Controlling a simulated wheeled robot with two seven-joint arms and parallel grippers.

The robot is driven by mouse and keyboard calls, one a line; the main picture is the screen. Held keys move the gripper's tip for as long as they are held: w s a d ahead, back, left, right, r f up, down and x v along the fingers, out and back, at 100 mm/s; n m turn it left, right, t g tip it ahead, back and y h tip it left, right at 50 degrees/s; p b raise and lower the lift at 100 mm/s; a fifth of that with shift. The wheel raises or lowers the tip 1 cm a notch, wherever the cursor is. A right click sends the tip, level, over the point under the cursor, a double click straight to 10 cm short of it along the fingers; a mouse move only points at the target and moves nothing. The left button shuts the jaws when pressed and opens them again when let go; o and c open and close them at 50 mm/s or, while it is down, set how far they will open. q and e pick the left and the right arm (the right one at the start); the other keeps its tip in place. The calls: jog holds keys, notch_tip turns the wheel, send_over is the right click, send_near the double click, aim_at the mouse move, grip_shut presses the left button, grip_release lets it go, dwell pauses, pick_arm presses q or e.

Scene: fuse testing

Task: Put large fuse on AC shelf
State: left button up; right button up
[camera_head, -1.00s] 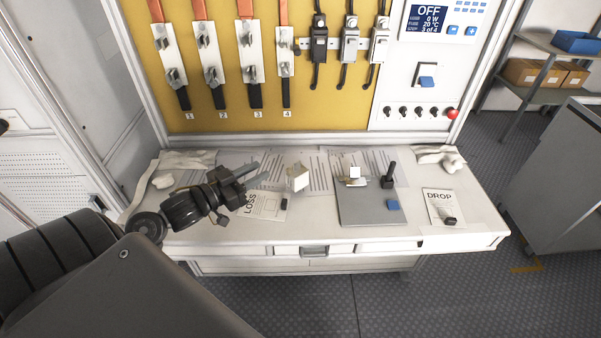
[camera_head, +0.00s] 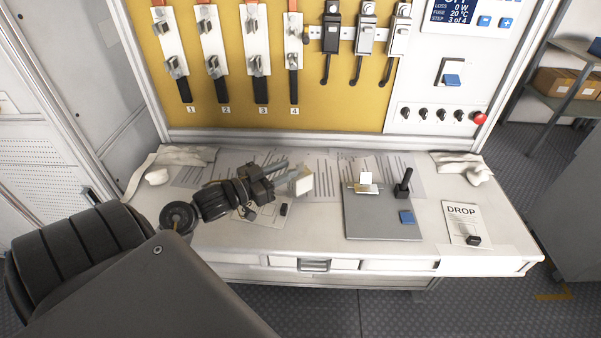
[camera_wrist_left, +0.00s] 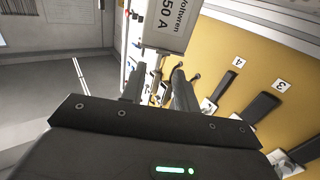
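The large fuse, a pale block (camera_head: 303,181), is at the back middle of the white bench. In the left wrist view the fuse (camera_wrist_left: 167,27) is a grey block with "50 A" on its label, just beyond the fingertips. My left gripper (camera_head: 285,170) points right at the fuse from its left side. In the left wrist view its two fingers (camera_wrist_left: 157,80) are apart with a gap between them, so it is open. I cannot tell whether a finger touches the fuse. No AC label is legible. My right gripper is not in view.
A DROP sheet (camera_head: 463,220) is farther right. A yellow panel (camera_head: 290,118) with switches stands behind. A shelf rack (camera_head: 560,105) shows at far right.

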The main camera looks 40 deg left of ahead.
aim_at(305, 169)
pick_arm(q)
jog(key=x, duration=0.3)
jog(key=p+x, duration=0.1)
jog(key=x, duration=0.2)
jog(key=shift+w+d, duration=0.15)
jog(key=shift+d, duration=0.15)
jog(key=shift+w, duration=0.2)
jog(key=shift+f, duration=0.1)
jog(key=c, duration=0.6)
grip_shut()
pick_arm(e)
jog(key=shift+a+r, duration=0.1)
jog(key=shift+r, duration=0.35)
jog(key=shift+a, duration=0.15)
